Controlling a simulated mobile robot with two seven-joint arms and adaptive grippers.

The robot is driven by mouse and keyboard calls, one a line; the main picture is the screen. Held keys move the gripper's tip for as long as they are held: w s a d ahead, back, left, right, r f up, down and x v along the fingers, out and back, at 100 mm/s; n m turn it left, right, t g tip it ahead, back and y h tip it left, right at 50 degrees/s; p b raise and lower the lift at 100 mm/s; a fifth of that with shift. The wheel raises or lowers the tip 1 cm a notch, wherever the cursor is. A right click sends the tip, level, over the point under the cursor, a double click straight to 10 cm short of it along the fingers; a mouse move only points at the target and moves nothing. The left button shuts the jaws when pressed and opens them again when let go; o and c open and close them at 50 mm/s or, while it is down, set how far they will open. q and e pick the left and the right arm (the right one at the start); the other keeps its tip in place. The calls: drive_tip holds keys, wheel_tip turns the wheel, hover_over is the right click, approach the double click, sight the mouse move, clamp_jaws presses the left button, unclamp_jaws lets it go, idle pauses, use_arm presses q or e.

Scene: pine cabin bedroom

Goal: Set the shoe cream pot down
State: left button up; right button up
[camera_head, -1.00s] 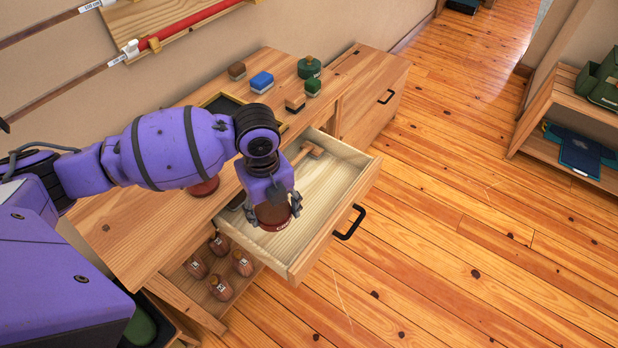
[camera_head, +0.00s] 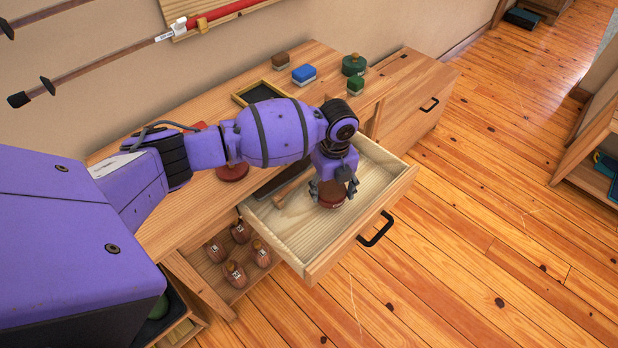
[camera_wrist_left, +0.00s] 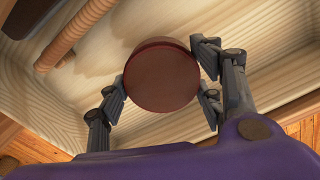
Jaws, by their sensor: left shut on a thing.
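In the left wrist view the pot's round top (camera_wrist_left: 162,78) sits between the fingers of the left gripper (camera_wrist_left: 165,88), over the pale drawer floor. I cannot tell whether the pot touches the floor. My right gripper is not in view.
A wooden-handled tool (camera_head: 292,188) lies in the drawer left of the pot. The drawer floor to the right is clear. Several brown bottles (camera_head: 235,273) stand on the shelf below.

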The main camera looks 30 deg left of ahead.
sight(332, 194)
use_arm(q)
drive_tip(key=shift+w+d+f, duration=0.15)
drive_tip(key=shift+w+f, duration=0.2)
drive_tip(key=shift+w, duration=0.2)
drive_tip(key=shift+f, duration=1.25)
drive_tip(key=shift+f, duration=0.1)
drive_tip(key=shift+f+b, duration=0.15)
drive_tip(key=shift+b, duration=0.15)
drive_tip(key=o, duration=1.6)
drive_tip(key=shift+s, duration=0.1)
drive_tip(key=shift+c, duration=0.2)
wheel_tip(332, 194, up, 12)
drive_tip(key=shift+r+p, duration=0.15)
drive_tip(key=shift+p, duration=0.45)
